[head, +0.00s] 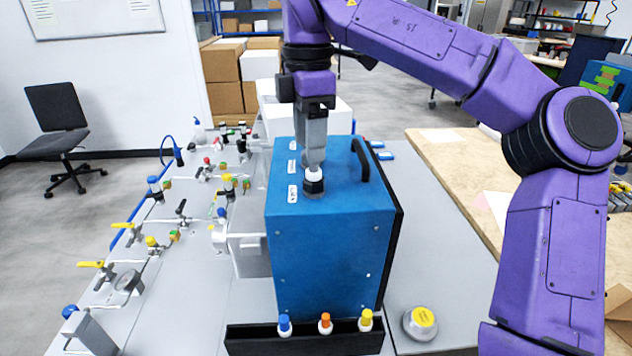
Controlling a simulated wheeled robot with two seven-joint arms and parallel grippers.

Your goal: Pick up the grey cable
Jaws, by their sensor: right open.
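A short plug with a pale grey-white top and a dark collar (314,184) stands upright on top of the blue analyser box (325,245); it is the only grey-topped piece I can make out as the grey cable. My right gripper (314,165) points straight down over it, with its fingers open around or just above the pale top. I cannot tell whether the fingers touch it. A black tray (305,342) at the box's front holds a blue, an orange and a yellow plug. My left gripper is not in view.
A black handle (361,160) rises on the box's right side. Valves and piping fill the panel (180,320) at left. A round grey piece with a yellow label (421,322) sits at front right. The grey tabletop (450,230) right of the box is mostly clear.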

